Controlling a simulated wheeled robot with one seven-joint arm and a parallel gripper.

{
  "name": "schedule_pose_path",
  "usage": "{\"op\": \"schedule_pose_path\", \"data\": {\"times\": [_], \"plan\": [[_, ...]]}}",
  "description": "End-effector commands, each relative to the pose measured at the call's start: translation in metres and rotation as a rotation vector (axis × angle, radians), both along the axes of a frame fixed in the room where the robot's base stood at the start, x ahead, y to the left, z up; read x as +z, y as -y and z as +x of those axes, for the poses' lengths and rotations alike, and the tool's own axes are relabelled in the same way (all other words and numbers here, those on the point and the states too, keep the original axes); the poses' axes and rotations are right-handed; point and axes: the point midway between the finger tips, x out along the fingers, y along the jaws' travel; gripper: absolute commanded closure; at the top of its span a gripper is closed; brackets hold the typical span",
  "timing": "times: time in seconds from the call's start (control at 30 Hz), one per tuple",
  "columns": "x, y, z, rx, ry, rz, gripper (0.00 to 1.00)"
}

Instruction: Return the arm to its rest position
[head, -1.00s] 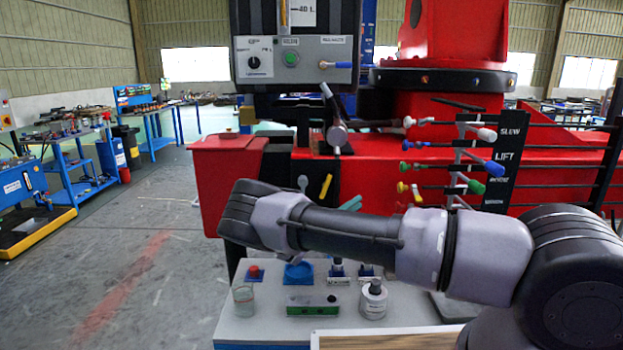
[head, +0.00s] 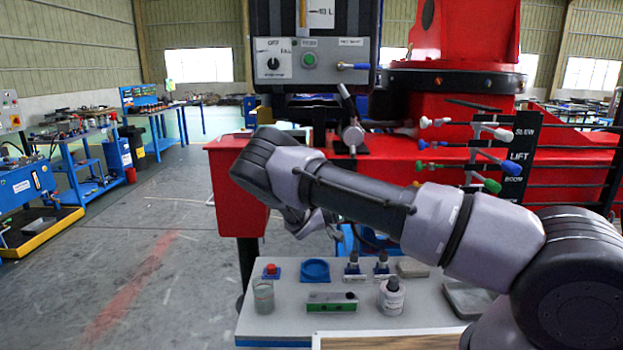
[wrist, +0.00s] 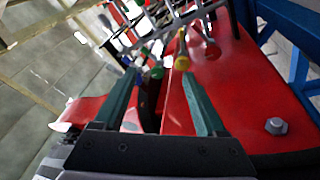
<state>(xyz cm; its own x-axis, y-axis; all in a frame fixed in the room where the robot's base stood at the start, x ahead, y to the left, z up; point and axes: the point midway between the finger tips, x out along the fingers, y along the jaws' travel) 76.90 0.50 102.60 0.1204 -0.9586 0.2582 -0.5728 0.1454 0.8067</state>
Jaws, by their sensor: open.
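My arm reaches from the lower right across the head view, and its far end is bent in front of the red crane base (head: 228,185). Beyond the fingers lie the red crane body (wrist: 235,90) and several levers with coloured knobs, including a yellow one (wrist: 182,62). The fingers look apart from the knobs, though the exact distance is hard to judge.
A control box (head: 312,60) hangs above.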

Motion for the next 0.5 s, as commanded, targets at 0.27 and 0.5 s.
{"op": "schedule_pose_path", "data": {"times": [0.27, 0.5], "plan": [[0.028, 0.049, -0.022, -0.202, -0.114, 0.299, 0.27], [0.058, 0.084, -0.06, -0.347, -0.231, 0.708, 0.27]]}}
